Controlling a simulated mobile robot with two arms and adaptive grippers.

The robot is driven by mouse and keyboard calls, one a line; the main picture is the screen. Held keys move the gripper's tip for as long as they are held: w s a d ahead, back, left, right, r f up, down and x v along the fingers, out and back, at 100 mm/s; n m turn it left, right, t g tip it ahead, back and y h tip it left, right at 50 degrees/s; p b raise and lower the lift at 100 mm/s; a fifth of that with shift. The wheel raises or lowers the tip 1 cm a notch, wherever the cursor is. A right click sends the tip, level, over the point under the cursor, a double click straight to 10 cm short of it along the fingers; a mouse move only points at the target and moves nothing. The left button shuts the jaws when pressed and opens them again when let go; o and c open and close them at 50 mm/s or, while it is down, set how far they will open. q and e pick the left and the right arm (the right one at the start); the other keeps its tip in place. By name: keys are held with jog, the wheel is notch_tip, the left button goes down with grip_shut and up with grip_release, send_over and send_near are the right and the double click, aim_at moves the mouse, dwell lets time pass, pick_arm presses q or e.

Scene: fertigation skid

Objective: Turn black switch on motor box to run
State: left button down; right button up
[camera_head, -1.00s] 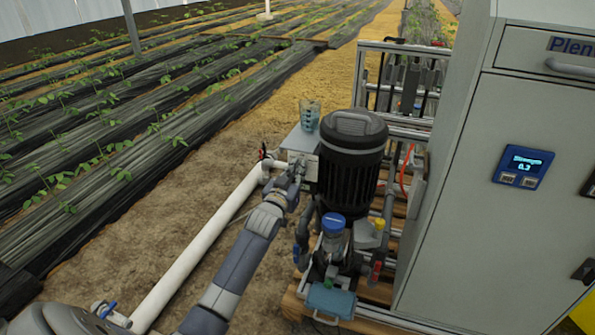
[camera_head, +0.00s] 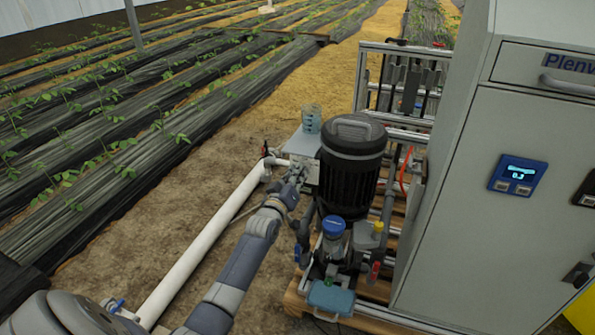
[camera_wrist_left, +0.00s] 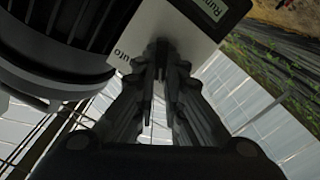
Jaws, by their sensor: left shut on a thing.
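The motor box (camera_head: 303,144) is a light grey box on the left side of the black motor (camera_head: 351,168). My left gripper (camera_head: 295,177) is at the front face of the box. In the left wrist view the gripper (camera_wrist_left: 160,62) has its fingers close together against the white face of the box (camera_wrist_left: 184,20), shut on the black switch, which the fingers mostly hide. Part of the word "auto" shows left of the fingertips, and a small display reading "Runn..." (camera_wrist_left: 213,9) is at the upper right. My right gripper is not in view.
A clear beaker (camera_head: 311,118) with bluish contents stands on the box. A blue-capped pump part (camera_head: 333,227) is below the motor. A white pipe (camera_head: 205,240) runs along the ground at left. A tall grey cabinet (camera_head: 460,220) stands at right.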

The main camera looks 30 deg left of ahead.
pick_arm(q)
jog(key=shift+a+f+n+p, duration=0.1)
jog(key=shift+n+p, duration=0.2)
jog(key=shift+n, duration=1)
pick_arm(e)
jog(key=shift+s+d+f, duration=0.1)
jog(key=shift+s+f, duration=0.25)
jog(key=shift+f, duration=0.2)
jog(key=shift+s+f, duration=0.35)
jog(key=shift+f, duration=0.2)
pick_arm(q)
jog(key=c, duration=1.7)
grip_release()
jog(key=v, duration=1.2)
jog(key=shift+s+f, duration=0.1)
jog(key=shift+a, duration=0.1)
